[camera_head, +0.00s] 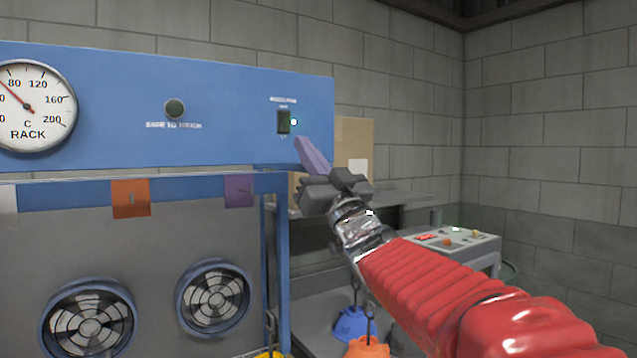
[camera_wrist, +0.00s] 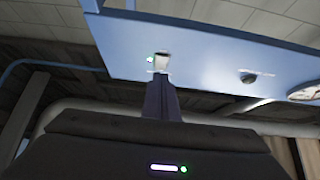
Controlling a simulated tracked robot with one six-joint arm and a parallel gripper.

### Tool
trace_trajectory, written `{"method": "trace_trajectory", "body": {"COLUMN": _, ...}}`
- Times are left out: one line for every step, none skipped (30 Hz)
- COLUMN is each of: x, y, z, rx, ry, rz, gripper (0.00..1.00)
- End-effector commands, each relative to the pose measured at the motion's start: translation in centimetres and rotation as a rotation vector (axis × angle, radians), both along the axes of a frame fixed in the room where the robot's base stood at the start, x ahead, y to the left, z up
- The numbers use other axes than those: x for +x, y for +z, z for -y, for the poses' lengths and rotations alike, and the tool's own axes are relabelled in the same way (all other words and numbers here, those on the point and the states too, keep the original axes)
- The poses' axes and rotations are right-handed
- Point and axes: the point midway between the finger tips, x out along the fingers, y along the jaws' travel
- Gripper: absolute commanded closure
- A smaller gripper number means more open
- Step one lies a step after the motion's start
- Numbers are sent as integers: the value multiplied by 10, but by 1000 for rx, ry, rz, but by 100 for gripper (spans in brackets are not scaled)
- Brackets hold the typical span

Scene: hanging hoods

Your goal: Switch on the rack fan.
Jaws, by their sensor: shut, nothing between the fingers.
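The fan switch (camera_head: 284,121) is a small dark rocker near the right end of the blue panel (camera_head: 225,110), under a small label too blurred to read surely. A small lamp (camera_head: 294,122) beside it glows pale green; the glow also shows in the wrist view (camera_wrist: 151,60). My gripper (camera_head: 301,141) has its purple fingers shut and empty, tips just below and right of the switch. In the wrist view the fingers (camera_wrist: 161,78) point at the switch plate (camera_wrist: 162,62) and partly cover it. I cannot tell whether they touch it.
A round dial marked RACK (camera_head: 32,105) and a dark round button (camera_head: 174,108) sit on the panel's left. Below are two round fans (camera_head: 213,298) and coloured tags (camera_head: 131,198). A cardboard box (camera_head: 355,140) and a control box (camera_head: 455,241) stand to the right.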

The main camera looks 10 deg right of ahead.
Motion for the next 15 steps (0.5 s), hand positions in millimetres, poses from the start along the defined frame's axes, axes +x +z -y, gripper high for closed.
{"method": "trace_trajectory", "body": {"x": -6, "y": -4, "z": 2, "rx": 0, "ry": -1, "rz": 2, "gripper": 100}}
{"method": "trace_trajectory", "body": {"x": -8, "y": -8, "z": 3, "rx": 0, "ry": -1, "rz": 0, "gripper": 100}}
{"method": "trace_trajectory", "body": {"x": -11, "y": -12, "z": 4, "rx": 0, "ry": -1, "rz": 1, "gripper": 100}}
{"method": "trace_trajectory", "body": {"x": -14, "y": -16, "z": 5, "rx": 0, "ry": -1, "rz": 1, "gripper": 100}}
{"method": "trace_trajectory", "body": {"x": -16, "y": -19, "z": 5, "rx": -1, "ry": -2, "rz": 1, "gripper": 100}}
{"method": "trace_trajectory", "body": {"x": -20, "y": -24, "z": 6, "rx": 0, "ry": -1, "rz": 1, "gripper": 100}}
{"method": "trace_trajectory", "body": {"x": -22, "y": -27, "z": 7, "rx": 0, "ry": -2, "rz": 2, "gripper": 100}}
{"method": "trace_trajectory", "body": {"x": -25, "y": -31, "z": 9, "rx": -1, "ry": -2, "rz": 0, "gripper": 100}}
{"method": "trace_trajectory", "body": {"x": -28, "y": -36, "z": 10, "rx": -1, "ry": -2, "rz": 1, "gripper": 100}}
{"method": "trace_trajectory", "body": {"x": -31, "y": -39, "z": 11, "rx": -1, "ry": -2, "rz": 1, "gripper": 100}}
{"method": "trace_trajectory", "body": {"x": -33, "y": -42, "z": 11, "rx": 0, "ry": -2, "rz": 2, "gripper": 100}}
{"method": "trace_trajectory", "body": {"x": -36, "y": -46, "z": 13, "rx": -1, "ry": -2, "rz": 1, "gripper": 100}}
{"method": "trace_trajectory", "body": {"x": -38, "y": -49, "z": 13, "rx": 0, "ry": -2, "rz": 2, "gripper": 100}}
{"method": "trace_trajectory", "body": {"x": -40, "y": -51, "z": 14, "rx": 0, "ry": -2, "rz": 2, "gripper": 100}}
{"method": "trace_trajectory", "body": {"x": -42, "y": -54, "z": 14, "rx": -1, "ry": -2, "rz": 1, "gripper": 100}}
